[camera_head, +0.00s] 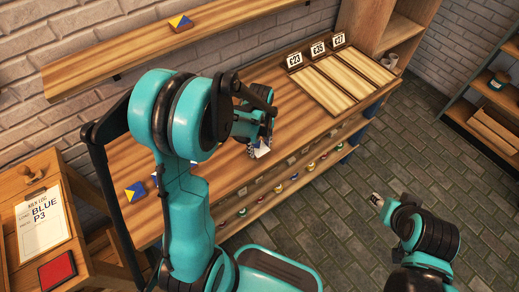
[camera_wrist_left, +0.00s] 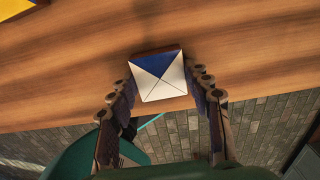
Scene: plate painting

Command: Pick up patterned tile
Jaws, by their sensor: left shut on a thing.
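The patterned tile (camera_wrist_left: 160,76), with one blue triangle and white triangles, is between the fingers of my left gripper (camera_wrist_left: 162,86) in the left wrist view. The gripper is shut on it, with fingers along both sides, over the bench's front edge area. In the head view, a white part of the tile (camera_head: 261,150) shows below my left gripper (camera_head: 258,143); the rest is hidden. My right gripper (camera_head: 377,201) is over the floor at the right, away from the bench; its fingers are too small to judge.
Blue-and-yellow tiles sit on the wall shelf (camera_head: 90,72) and on the bench's left part (camera_head: 134,191). A tray with number cards (camera_head: 343,80) stands at the bench's far right. A clipboard note (camera_head: 43,222) and red pad (camera_head: 57,271) lie on the side table.

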